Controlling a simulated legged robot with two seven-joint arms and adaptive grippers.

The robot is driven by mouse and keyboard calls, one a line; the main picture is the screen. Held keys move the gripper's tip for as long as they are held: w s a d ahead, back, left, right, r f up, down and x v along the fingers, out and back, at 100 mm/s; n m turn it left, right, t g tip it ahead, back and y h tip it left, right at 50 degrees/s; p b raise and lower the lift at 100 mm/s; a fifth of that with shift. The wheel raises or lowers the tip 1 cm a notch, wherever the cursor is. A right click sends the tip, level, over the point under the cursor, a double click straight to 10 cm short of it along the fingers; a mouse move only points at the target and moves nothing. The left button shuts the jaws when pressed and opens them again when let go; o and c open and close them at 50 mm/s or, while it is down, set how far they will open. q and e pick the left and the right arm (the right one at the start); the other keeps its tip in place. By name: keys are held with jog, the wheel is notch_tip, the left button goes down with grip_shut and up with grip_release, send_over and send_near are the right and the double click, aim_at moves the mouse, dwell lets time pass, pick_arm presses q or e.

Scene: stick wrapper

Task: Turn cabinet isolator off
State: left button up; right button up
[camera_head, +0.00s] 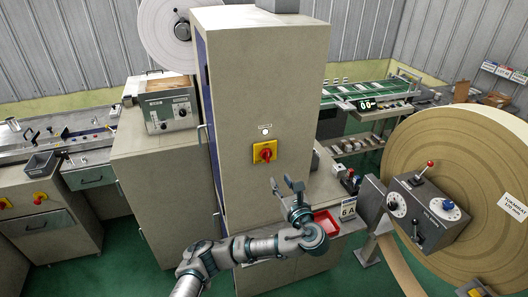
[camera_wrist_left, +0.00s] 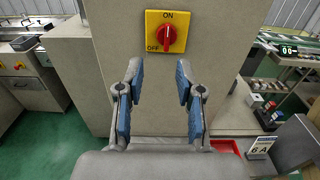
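The cabinet isolator (camera_head: 265,152) is a red rotary knob on a yellow plate on the front of the tall beige cabinet (camera_head: 268,85). In the left wrist view the isolator (camera_wrist_left: 167,33) shows ON at the top and OFF at the lower left. Its red handle stands roughly upright, toward ON. My left gripper (camera_head: 287,185) is below the isolator in the head view, apart from it. In the left wrist view the left gripper (camera_wrist_left: 158,75) has its two blue-padded fingers spread wide with nothing between them. My right gripper is not in view.
A white indicator (camera_head: 265,131) sits above the isolator. A red tray (camera_head: 326,222) and a 6A sign (camera_head: 348,209) are right of my arm. A grey control box (camera_head: 425,210) stands before a large roll (camera_head: 470,150). Another yellow-plated red switch (camera_head: 40,198) is at far left.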

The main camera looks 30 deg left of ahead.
pick_arm(q)
jog(key=p, duration=0.1)
send_near(269, 152)
jog(key=x, duration=0.3)
jog(key=p+x, duration=0.1)
jog(key=x, duration=0.2)
jog(key=p+x, duration=0.1)
jog(key=x, duration=0.2)
jog(key=shift+s+a+f, duration=0.15)
jog(key=shift+s+a, duration=0.2)
jog(key=shift+a, duration=0.05)
jog(key=shift+w+a, duration=0.1)
jog(key=shift+a, duration=0.2)
jog(key=shift+d, duration=0.55)
jog(key=shift+w+d, duration=0.3)
jog(key=shift+d, duration=0.25)
jog(key=shift+c, duration=0.4)
jog(key=shift+d+r, duration=0.1)
jog(key=shift+r, duration=0.1)
jog(key=c, duration=0.4)
jog(key=shift+s, duration=0.15)
grip_shut()
jog(key=shift+s+a+r, duration=0.1)
jog(key=shift+s+a, duration=0.1)
jog(key=shift+a, duration=0.4)
jog(key=shift+w+d, duration=0.1)
jog(key=shift+d, duration=0.15)
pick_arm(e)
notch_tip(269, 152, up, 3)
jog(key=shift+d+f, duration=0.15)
